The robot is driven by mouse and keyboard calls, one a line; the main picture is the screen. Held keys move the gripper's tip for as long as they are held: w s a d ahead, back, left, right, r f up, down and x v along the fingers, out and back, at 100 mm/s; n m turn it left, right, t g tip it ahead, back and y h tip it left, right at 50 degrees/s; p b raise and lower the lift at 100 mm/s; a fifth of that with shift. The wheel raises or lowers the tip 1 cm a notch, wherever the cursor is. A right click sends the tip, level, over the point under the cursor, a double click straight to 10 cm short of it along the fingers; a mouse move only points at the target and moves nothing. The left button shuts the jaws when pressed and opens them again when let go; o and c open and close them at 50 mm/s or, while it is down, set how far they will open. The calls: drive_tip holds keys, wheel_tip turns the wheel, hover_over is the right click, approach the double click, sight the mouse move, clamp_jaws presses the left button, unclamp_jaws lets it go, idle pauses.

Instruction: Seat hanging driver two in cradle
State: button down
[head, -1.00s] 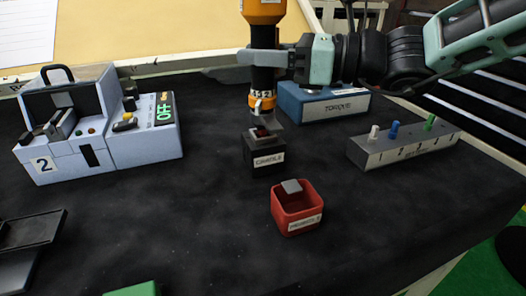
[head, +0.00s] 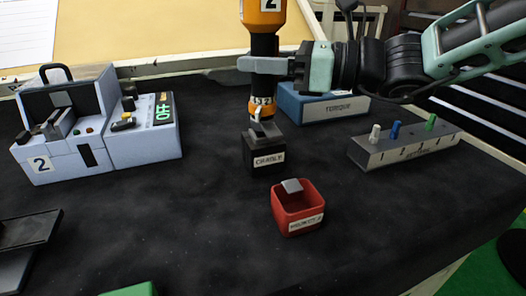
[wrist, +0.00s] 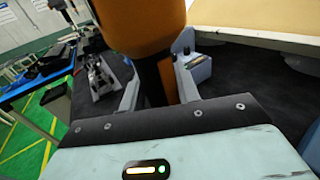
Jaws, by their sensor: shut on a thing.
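The driver (head: 264,45) is orange and black with a "2" label at its top and an orange collar low down. My gripper (head: 262,66) is shut around its black middle and holds it upright. The black cradle block (head: 262,160) stands directly below, with a white label on its front. The driver's lower end meets the grey top of the cradle in the head view; whether it sits fully inside cannot be told. In the wrist view the driver's orange body (wrist: 145,25) fills the upper middle between my fingers.
A red bin (head: 297,210) with a grey piece stands in front of the cradle. A blue torque box (head: 325,105) is close behind. A grey block with coloured pegs (head: 405,145) is right; a pale blue station marked 2 (head: 65,150) is left. The dark mat between is clear.

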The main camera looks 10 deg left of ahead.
drive_tip(key=shift+f+b, duration=0.3)
drive_tip(key=shift+f, duration=0.15)
unclamp_jaws()
idle(0.5)
idle(0.4)
drive_tip(key=shift+d+r+p, duration=0.2)
drive_tip(key=shift+d+p, duration=0.1)
drive_tip(key=shift+d, duration=0.25)
drive_tip(key=d+r+p, duration=0.1)
drive_tip(key=d+p, duration=0.3)
drive_tip(key=d, duration=0.5)
drive_tip(key=shift+w+r+p, duration=0.15)
drive_tip(key=shift+r+p, duration=0.2)
idle(0.5)
